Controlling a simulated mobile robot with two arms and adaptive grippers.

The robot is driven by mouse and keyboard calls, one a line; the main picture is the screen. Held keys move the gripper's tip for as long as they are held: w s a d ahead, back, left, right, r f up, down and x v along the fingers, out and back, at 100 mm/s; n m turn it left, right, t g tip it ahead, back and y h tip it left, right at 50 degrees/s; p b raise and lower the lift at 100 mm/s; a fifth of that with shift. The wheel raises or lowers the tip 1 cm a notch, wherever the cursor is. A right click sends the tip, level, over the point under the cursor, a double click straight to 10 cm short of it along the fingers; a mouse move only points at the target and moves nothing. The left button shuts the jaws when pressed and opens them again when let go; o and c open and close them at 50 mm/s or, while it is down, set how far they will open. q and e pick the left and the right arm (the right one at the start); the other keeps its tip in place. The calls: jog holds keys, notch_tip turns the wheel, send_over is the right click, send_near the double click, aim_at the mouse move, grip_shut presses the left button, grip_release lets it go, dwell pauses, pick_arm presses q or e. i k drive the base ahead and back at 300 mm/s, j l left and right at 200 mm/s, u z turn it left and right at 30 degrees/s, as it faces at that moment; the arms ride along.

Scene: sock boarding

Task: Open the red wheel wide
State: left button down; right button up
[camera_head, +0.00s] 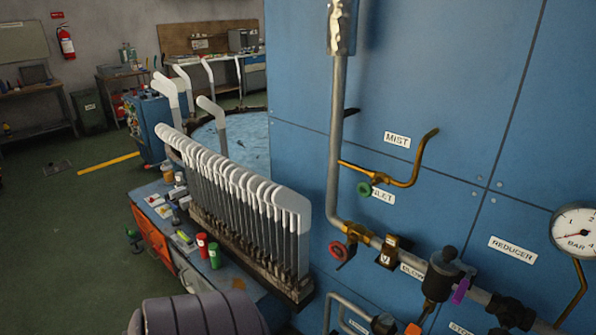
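The red wheel (338,250) is a small round handwheel on a brass valve (358,232), at the foot of the vertical grey pipe on the blue panel. It sits just right of the row of white sock forms. How far it is turned cannot be told. Neither my left nor my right gripper is in view, and nothing is seen touching the wheel.
A green wheel (364,188) on a brass pipe (408,181) is above the red one. A black regulator (440,275) and a pressure gauge (577,231) are to the right. White sock forms (240,185) stand close on the left.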

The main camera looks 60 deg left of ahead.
aim_at(341, 248)
jog(key=u, duration=1.7)
jog(key=z, duration=0.2)
jog(key=i+j+z, duration=0.1)
jog(key=j+z, duration=0.15)
jog(key=z, duration=0.15)
jog(key=j+z, duration=0.35)
jog(key=i+j+z, duration=0.1)
jog(key=j+z, duration=0.3)
jog(key=l, duration=0.15)
